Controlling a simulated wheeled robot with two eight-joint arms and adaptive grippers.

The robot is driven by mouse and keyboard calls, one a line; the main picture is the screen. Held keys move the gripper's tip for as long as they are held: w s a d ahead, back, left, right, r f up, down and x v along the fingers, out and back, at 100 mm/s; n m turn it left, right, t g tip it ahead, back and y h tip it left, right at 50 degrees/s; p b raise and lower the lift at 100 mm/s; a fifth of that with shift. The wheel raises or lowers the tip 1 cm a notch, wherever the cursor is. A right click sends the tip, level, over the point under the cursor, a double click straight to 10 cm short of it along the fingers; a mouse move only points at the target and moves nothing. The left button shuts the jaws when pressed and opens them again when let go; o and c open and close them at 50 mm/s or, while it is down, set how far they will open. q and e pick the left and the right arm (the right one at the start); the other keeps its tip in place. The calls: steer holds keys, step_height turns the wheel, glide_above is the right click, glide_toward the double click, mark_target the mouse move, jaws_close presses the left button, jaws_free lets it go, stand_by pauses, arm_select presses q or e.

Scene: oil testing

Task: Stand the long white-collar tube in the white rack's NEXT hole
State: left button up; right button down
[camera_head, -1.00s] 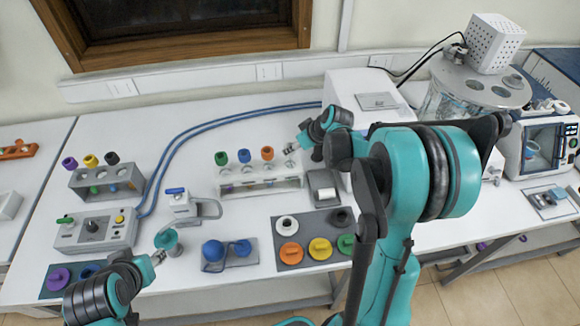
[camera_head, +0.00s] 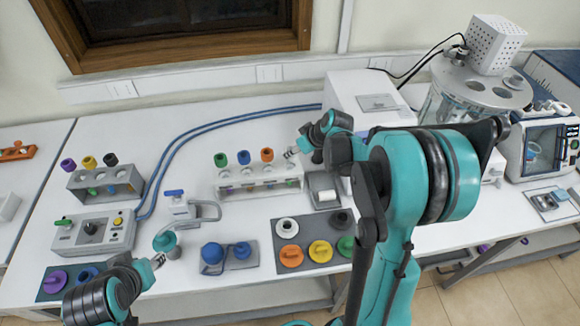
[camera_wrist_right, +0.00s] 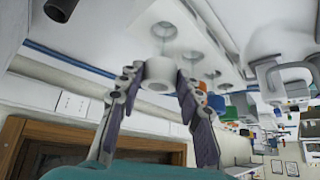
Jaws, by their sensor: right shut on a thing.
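My right gripper (camera_head: 291,153) is at the rack's right end, beside the orange-capped tube. In the right wrist view my right gripper (camera_wrist_right: 158,78) is shut on the white collar (camera_wrist_right: 158,72) of the tube. Empty round holes of the rack (camera_wrist_right: 163,30) show just beyond the collar. The tube's body is hidden, so I cannot tell how deep it sits. My left gripper (camera_head: 158,261) is beside a teal funnel (camera_head: 165,241); its opening is unclear.
A grey mat (camera_head: 311,225) with colored caps lies in front of the rack. A small grey device (camera_head: 324,190) stands close to the rack's right. A grey rack (camera_head: 127,180) and a control box (camera_head: 97,230) are at left. Blue hoses (camera_head: 230,119) run behind.

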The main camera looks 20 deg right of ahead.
steer(key=shift+f, duration=0.15)
steer(key=c, duration=1)
jaws_free()
steer(key=shift+o, duration=0.2)
steer(key=v, duration=1.2)
steer(key=shift+s, duration=0.1)
